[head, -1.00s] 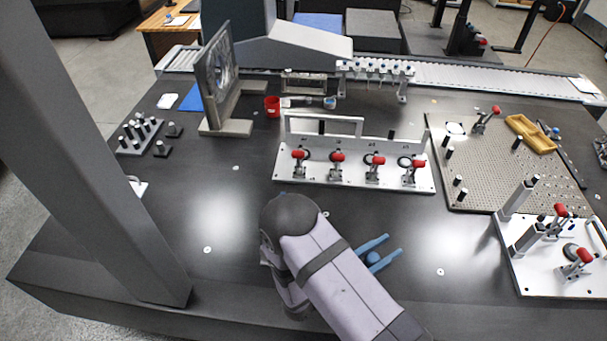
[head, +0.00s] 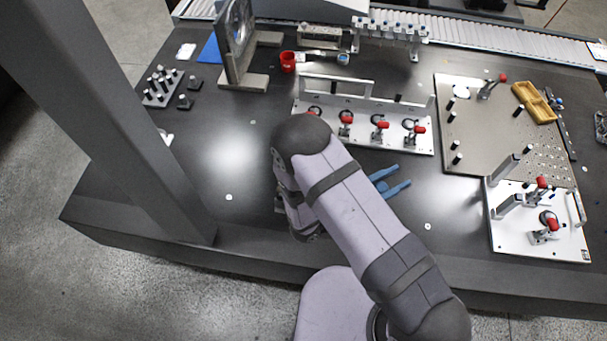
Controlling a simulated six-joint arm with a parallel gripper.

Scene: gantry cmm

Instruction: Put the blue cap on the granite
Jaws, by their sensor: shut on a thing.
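My gripper (head: 392,181) has two blue fingers that point right, over the dark granite table top (head: 445,200), just in front of the white clamp fixture. A small rounded blue thing (head: 382,187), apparently the blue cap, shows between the fingers near their base. My gripper is shut on it, and my grey-lilac arm hides part of the gripper. The height of the fingers above the granite cannot be told.
The white fixture (head: 427,144) with red-handled clamps stands just behind my gripper. A perforated plate (head: 480,135) and another clamp plate (head: 500,238) lie to the right. A red cup (head: 288,62) and a vial rack (head: 392,32) stand behind. Bare granite lies left and front right.

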